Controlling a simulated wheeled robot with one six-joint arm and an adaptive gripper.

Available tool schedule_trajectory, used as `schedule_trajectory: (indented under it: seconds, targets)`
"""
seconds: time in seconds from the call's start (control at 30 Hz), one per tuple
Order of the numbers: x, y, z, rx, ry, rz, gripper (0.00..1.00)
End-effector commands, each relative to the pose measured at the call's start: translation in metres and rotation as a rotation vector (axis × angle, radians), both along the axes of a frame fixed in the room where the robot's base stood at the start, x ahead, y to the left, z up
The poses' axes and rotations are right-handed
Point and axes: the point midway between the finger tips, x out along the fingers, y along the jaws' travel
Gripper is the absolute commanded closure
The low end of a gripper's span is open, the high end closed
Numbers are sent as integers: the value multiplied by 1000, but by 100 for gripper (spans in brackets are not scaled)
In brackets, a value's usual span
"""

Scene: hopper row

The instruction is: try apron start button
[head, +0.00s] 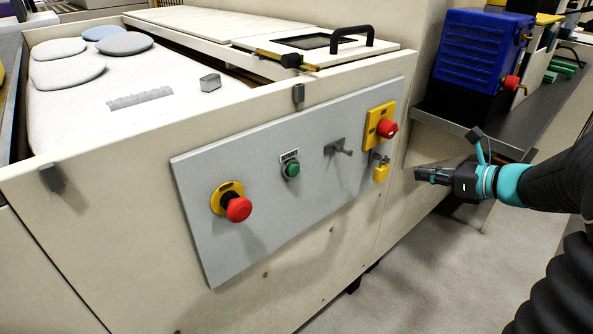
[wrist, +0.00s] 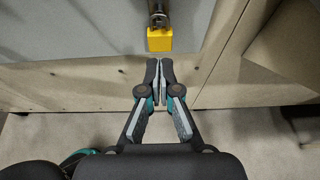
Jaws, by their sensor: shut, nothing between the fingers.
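A green start button (head: 291,168) with a small label plate above it sits on the grey control panel (head: 240,240), on the front of the cream machine. To its left is a red mushroom button (head: 238,208) on a yellow base. To its right are a grey lever (head: 338,148) and a red rotary switch (head: 387,128) on a yellow plate, with a yellow padlock (head: 381,173) hanging below it. My gripper (head: 418,174) is shut and empty, right of the panel and apart from it. In the wrist view my gripper (wrist: 159,62) points toward the padlock (wrist: 160,40); the green button is out of that view.
A blue box (head: 478,55) with a red knob stands on a dark shelf (head: 460,128) close above my gripper. The hopper top holds several grey discs (head: 68,72) and a lid with a black handle (head: 352,40). Bare floor (head: 420,262) lies below.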

Motion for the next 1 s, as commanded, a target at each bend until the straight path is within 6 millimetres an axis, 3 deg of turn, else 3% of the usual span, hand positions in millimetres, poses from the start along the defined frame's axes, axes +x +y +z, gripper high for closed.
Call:
schedule_trajectory:
  seconds: [0.8,0.9,1.0]
  targets:
    - [0,0,0,-2,0,2,100]
    - [-5,8,1,-36,-9,29,100]
    - [-21,29,1,-142,-35,114,100]
